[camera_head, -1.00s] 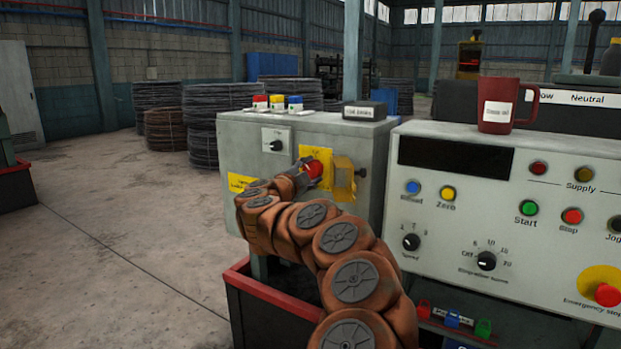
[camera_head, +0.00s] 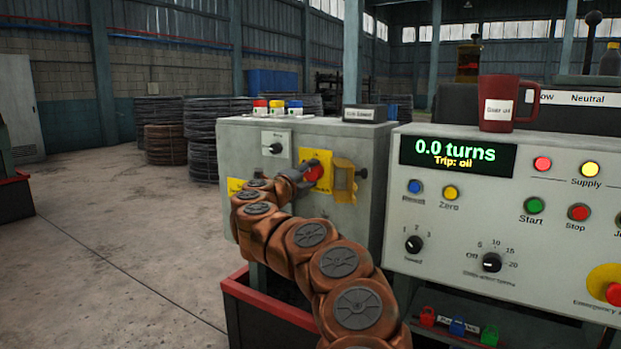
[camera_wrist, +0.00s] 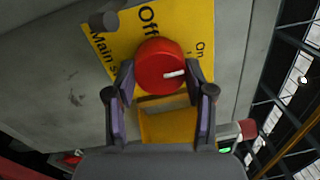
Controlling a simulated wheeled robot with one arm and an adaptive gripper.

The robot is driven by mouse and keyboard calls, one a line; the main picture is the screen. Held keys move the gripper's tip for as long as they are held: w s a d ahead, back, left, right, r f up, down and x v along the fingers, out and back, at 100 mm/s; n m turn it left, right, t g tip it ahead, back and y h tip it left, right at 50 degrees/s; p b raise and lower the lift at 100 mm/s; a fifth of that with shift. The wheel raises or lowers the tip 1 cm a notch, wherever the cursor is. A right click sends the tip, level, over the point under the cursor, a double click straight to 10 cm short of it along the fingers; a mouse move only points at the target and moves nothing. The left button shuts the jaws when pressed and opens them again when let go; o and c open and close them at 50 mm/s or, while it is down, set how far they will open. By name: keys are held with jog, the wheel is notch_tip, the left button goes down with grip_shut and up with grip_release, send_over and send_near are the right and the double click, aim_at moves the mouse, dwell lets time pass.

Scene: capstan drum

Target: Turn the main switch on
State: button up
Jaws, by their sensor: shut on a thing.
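The main switch is a red rotary knob (camera_head: 313,173) on a yellow plate (camera_head: 325,158) on the grey cabinet at the left. In the wrist view, the red knob (camera_wrist: 160,62) has a white mark at its right side, on the side of the "On" lettering and away from "Off". My gripper (camera_wrist: 160,80) has one finger on each side of the knob and is shut on it. In the head view, my gripper (camera_head: 301,177) reaches the knob from the left and partly covers it.
A yellow hasp-like bracket (camera_head: 344,180) stands out beside the knob. The control panel's display (camera_head: 457,156) reads "0.0 turns" and "Trip: oil". The supply lamps (camera_head: 542,164) glow red and yellow. A dark red mug (camera_head: 498,115) stands on the panel. Open floor (camera_head: 110,240) lies left.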

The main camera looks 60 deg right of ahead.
jog(key=shift+f, duration=0.1)
dwell(0.3)
jog(key=o, duration=1.2)
jog(key=shift+c, duration=0.2)
jog(key=a, duration=1.2)
jog(key=shift+s+f, duration=0.3)
jog(key=shift+w+r, duration=0.1)
